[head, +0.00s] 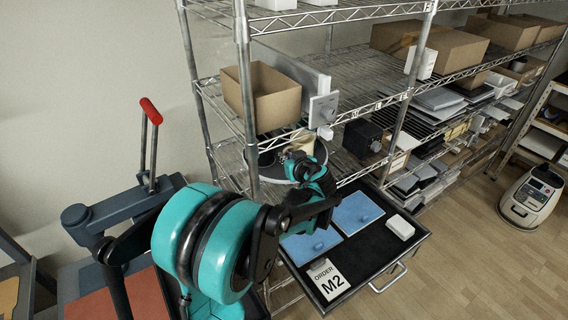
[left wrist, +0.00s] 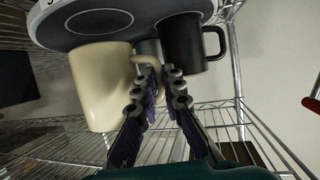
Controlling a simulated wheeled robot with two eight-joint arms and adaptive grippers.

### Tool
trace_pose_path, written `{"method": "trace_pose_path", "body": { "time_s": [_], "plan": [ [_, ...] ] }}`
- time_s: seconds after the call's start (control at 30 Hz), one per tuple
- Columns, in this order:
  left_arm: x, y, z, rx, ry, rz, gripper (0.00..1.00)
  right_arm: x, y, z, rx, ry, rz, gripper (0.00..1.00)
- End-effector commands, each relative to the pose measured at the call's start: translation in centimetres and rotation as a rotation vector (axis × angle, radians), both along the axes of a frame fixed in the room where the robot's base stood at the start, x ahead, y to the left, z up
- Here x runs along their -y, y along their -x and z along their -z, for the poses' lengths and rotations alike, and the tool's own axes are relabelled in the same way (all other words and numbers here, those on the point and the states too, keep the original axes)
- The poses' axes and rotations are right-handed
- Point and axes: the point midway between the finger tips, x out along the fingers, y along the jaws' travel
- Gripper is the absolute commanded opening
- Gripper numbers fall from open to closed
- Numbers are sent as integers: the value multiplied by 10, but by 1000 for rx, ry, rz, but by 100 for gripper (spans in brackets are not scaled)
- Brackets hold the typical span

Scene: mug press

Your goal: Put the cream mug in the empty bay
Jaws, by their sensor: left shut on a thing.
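The cream mug (left wrist: 100,85) is large at the left in the left wrist view, its handle towards my left gripper (left wrist: 157,82). The gripper's fingers are shut on this handle. In the head view the mug (head: 300,144) shows small and partly hidden behind my left gripper (head: 306,168), over a round grey platform (head: 262,172) on the shelf. The platform (left wrist: 52,28) shows at the top of the left wrist view, with a bare round spot (left wrist: 99,21). A dark mug (left wrist: 183,43) is beside the cream one. Whether the cream mug touches the platform I cannot tell.
A cardboard box (head: 262,96) and wire shelf edges are close above the platform. Below, a black tray (head: 390,262) holds two blue mats (head: 357,212), a white block (head: 400,226) and an M2 order card (head: 327,280). A shelf post (head: 243,90) stands left of the platform.

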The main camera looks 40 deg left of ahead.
Motion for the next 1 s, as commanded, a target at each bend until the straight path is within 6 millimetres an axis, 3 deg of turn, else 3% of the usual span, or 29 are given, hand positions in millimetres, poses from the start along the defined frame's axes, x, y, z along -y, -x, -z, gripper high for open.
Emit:
{"method": "trace_pose_path", "body": {
  "time_s": [0.27,0.43,0.83,0.9,1.0],
  "plan": [
    [-20,-13,0,0,0,-1,0,0,0,3,0,0,0,40],
    [-17,-13,33,0,-1,2,0,0,0,17,0,0,0,40],
    [-17,-12,39,0,-1,2,0,0,0,20,0,0,0,40],
    [-17,-12,38,0,0,1,27,0,0,18,0,0,0,40],
    [-17,-12,37,0,0,1,29,0,0,18,0,0,0,40]
  ]
}}
